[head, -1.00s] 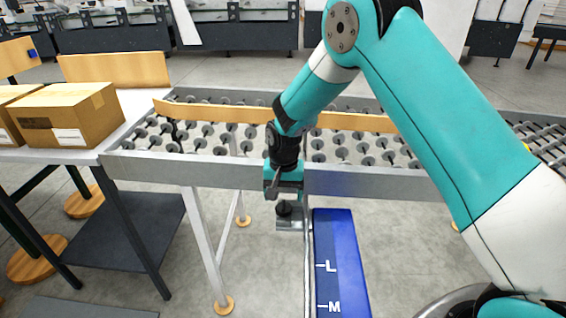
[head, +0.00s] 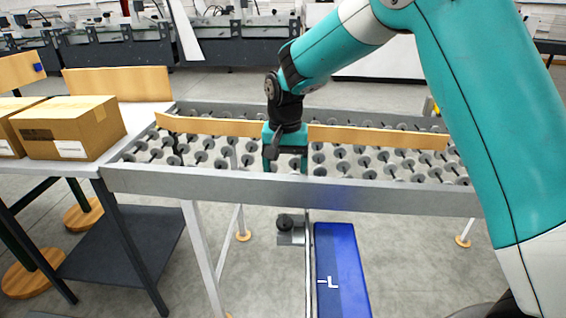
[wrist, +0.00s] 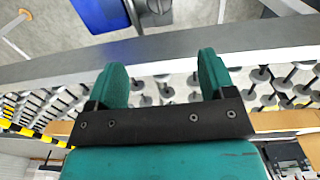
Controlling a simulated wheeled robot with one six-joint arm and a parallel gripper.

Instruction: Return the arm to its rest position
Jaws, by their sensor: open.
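My gripper (head: 286,158) hangs from my teal arm over the near side of the roller conveyor in the head view. In the wrist view its two teal fingers (wrist: 162,80) stand well apart with nothing between them. Behind them show the conveyor's metal side rail (wrist: 60,68) and its skate wheels. The arm is bent, with its upper links raised at the right of the head view.
The conveyor (head: 330,192) crosses the scene with a wooden guide board (head: 380,137) along it. Cardboard boxes (head: 100,125) sit on a table at left. A blue panel marked L (head: 340,265) and a knob on a rail (head: 285,222) lie below the conveyor's front rail. Grey machines stand behind.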

